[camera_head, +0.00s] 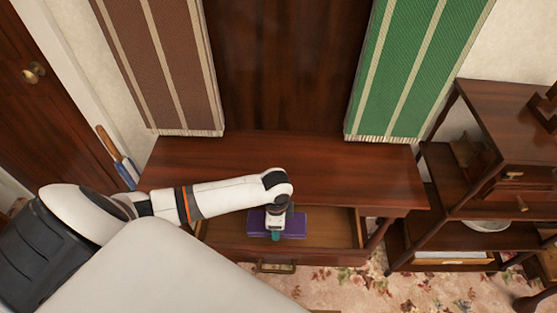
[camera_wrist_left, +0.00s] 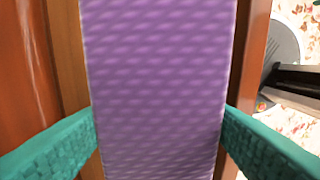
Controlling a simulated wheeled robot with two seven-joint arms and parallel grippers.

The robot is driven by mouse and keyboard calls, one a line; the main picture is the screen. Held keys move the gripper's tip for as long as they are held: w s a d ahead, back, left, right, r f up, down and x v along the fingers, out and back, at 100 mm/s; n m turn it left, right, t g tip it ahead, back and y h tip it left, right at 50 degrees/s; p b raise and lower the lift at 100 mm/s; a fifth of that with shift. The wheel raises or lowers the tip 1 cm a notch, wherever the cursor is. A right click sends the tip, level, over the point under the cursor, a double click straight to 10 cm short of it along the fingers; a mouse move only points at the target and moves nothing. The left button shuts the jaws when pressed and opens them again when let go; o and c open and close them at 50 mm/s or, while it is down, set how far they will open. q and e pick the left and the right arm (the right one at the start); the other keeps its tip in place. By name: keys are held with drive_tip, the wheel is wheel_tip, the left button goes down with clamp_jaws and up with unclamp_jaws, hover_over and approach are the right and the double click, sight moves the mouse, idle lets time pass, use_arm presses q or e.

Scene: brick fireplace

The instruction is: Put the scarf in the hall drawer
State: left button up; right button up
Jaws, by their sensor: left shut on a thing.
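The purple scarf (camera_head: 293,224) is a flat folded piece under my left gripper, over the open drawer. It fills the middle of the left wrist view (camera_wrist_left: 158,85). My left gripper (camera_head: 275,234) reaches down over the drawer and is shut on the scarf, with its teal fingers on either side. The open drawer (camera_head: 335,230) of the dark wooden hall stand (camera_head: 330,165) has a brass pull (camera_head: 274,267) on its front. I cannot tell whether the scarf touches the drawer floor. My right gripper is out of view.
A brown striped textile (camera_head: 165,65) and a green striped textile (camera_head: 412,65) hang above the stand. A wooden shelf unit (camera_head: 505,210) stands at the right. Floral carpet (camera_head: 440,290) lies in front. A door (camera_head: 45,110) is at the left.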

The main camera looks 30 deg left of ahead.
use_arm(q)
drive_tip(key=shift+s+d+f, duration=0.15)
drive_tip(key=shift+d+f, duration=0.2)
drive_tip(key=shift+d, duration=0.05)
drive_tip(key=shift+d+f, duration=0.1)
drive_tip(key=shift+f, duration=0.3)
drive_tip(key=f, duration=0.3)
drive_tip(key=shift+w+a, duration=0.35)
drive_tip(key=shift+f, duration=0.4)
drive_tip(key=shift+s+d+r, duration=0.15)
drive_tip(key=shift+s+d, duration=0.05)
drive_tip(key=shift+d, duration=0.05)
drive_tip(key=shift+a+f+b, duration=0.1)
drive_tip(key=shift+f+b, duration=0.25)
drive_tip(key=shift+f, duration=0.3)
drive_tip(key=o, duration=0.7)
